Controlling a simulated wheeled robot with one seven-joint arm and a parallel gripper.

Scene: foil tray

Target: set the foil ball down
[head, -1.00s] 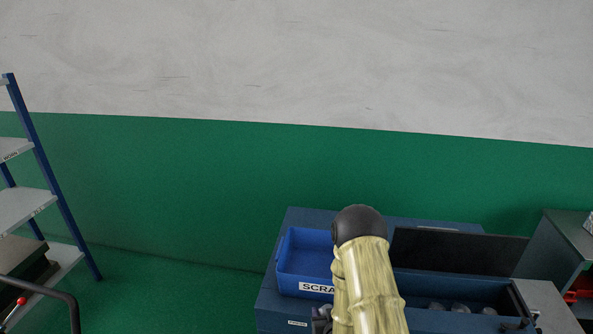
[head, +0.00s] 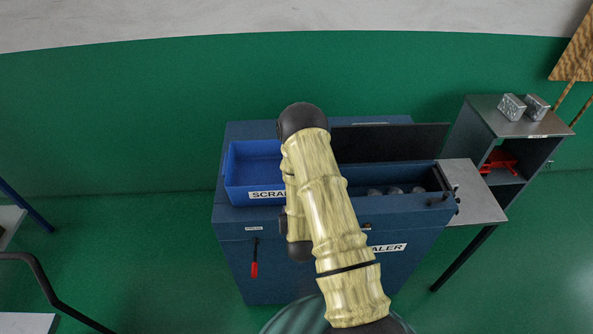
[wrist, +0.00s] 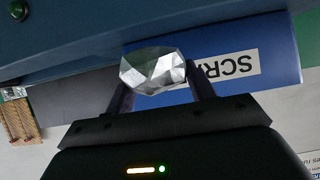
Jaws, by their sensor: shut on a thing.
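The foil ball (wrist: 152,70) is a faceted silver lump in the wrist view. My gripper (wrist: 158,84) is shut on it, with one dark finger on each side. Behind the ball in that view is the blue wall of the scrap tray (wrist: 275,50) with its white label. In the head view the blue scrap tray (head: 238,185) sits on the left of the dark blue baler (head: 240,225). My arm hides the gripper and the ball in the head view, and covers the tray's right end.
The baler's open chamber (head: 428,184) holds several grey lumps, with a dark raised lid (head: 400,138) behind. A lever with a red handle (head: 254,268) hangs on the front. At right, a grey side shelf (head: 475,190) adjoins a cabinet (head: 500,118) bearing two silver blocks.

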